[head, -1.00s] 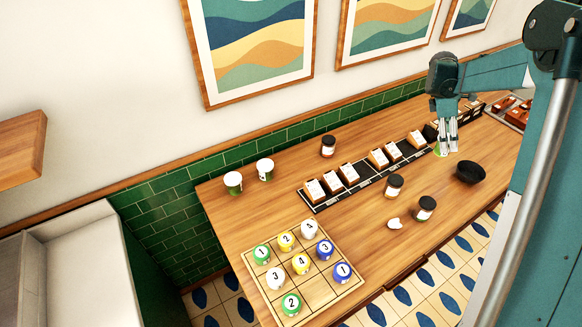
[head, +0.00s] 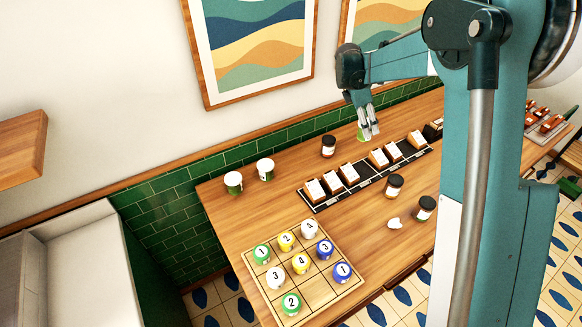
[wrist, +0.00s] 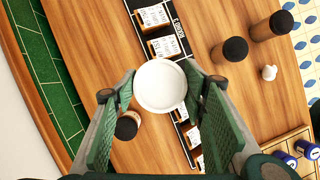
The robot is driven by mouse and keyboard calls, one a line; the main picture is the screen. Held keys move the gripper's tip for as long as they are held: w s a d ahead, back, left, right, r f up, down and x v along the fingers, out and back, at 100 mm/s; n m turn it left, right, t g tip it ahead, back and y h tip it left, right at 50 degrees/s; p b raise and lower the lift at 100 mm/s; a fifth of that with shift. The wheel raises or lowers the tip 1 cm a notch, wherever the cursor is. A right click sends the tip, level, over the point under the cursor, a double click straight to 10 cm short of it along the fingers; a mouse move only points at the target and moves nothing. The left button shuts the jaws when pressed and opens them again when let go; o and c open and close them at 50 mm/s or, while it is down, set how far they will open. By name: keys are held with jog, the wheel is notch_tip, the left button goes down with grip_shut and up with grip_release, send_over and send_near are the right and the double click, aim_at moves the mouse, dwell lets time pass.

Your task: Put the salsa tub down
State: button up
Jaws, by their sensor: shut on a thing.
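My gripper (head: 369,128) is shut on a tub with a green side (head: 362,133) and a round white lid, taken to be the salsa tub. In the wrist view the lid (wrist: 160,86) sits between the two fingers. The tub appears held above the counter (head: 225,215), behind the card rail and right of a dark-lidded jar (head: 328,146). The gap below the tub cannot be judged exactly. Its label is not readable. Two similar green-and-white tubs, a left one (head: 233,183) and a right one (head: 265,169), stand at the back left.
A black rail (head: 365,174) with several white cards runs across the counter. Two dark-lidded jars (head: 394,186) (head: 426,208) and a small white item (head: 394,223) are in front of it. A wooden grid board (head: 330,293) holds numbered pieces. Counter is bare between the jar and back tubs.

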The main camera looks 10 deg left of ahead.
jog(key=s+a+n+t, duration=0.15)
jog(key=s+a, duration=0.25)
jog(key=a, duration=1)
jog(key=s+a+n, duration=0.3)
jog(key=s+a, duration=0.1)
jog(key=a, duration=1)
jog(key=shift+y, duration=0.4)
jog(key=shift+f, duration=2.5)
jog(key=shift+f, duration=0.1)
notch_tip(320, 180, down, 6)
jog(key=shift+f, duration=1.9)
jog(key=shift+f, duration=0.15)
